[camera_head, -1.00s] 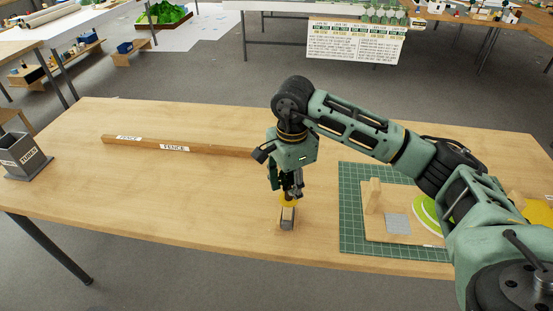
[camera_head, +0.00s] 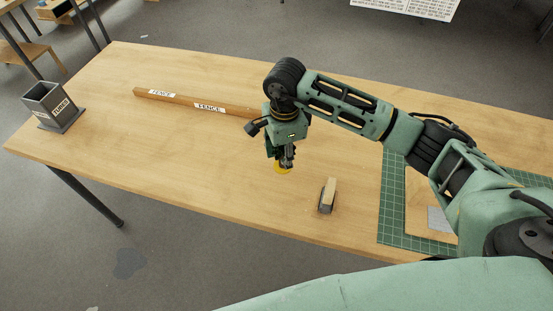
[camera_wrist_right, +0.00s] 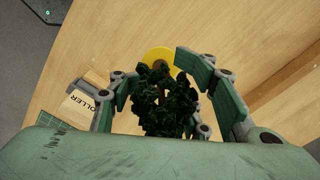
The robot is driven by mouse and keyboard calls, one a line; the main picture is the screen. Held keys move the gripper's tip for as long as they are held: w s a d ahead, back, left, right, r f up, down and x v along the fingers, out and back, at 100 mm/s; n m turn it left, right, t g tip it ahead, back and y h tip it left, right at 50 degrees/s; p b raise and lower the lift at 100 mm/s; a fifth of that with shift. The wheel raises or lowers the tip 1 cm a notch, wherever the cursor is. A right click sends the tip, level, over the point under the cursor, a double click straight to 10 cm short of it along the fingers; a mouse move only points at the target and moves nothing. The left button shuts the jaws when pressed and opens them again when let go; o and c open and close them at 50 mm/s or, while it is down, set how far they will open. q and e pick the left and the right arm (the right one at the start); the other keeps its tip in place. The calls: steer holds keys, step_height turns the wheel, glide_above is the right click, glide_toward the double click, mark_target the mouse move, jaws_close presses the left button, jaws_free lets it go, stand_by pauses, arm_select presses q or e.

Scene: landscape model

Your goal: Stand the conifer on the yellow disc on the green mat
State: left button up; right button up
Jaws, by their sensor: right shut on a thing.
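My right gripper (camera_head: 286,158) is shut on the conifer, a dark green bushy model tree (camera_wrist_right: 165,105) between its fingers in the wrist view. A yellow round piece (camera_wrist_right: 158,58) shows at the conifer's far end; it also shows just below the fingertips in the head view (camera_head: 282,168). I cannot tell its exact height over the table. The green mat (camera_head: 393,205) lies at the right, partly covered from view by my right arm. No yellow disc on the mat is visible now. My left gripper is not in view.
A block labelled ROLLER (camera_wrist_right: 77,106) lies right of the gripper in the head view (camera_head: 328,195), between it and the mat. A wooden bar labelled FENCE (camera_head: 190,102) lies behind. A grey TUBES holder (camera_head: 50,105) stands at the left. The table's left middle is clear.

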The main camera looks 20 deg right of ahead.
steer(key=shift+w+a+f+p, duration=0.15)
steer(key=shift+a+f, duration=0.3)
steer(key=shift+a, duration=0.15)
steer(key=shift+w+a+f+p, duration=0.1)
steer(key=shift+a+f+p, duration=0.05)
steer(key=shift+a+f, duration=0.35)
step_height(320, 180, down, 3)
steer(key=shift+f+p, duration=0.1)
steer(key=shift+p, duration=0.55)
steer(key=shift+f, duration=0.4)
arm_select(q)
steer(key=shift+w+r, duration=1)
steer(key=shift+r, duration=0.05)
arm_select(e)
steer(key=o, duration=1.4)
steer(key=shift+c, duration=0.2)
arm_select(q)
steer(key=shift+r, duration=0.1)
arm_select(e)
steer(key=shift+r, duration=0.1)
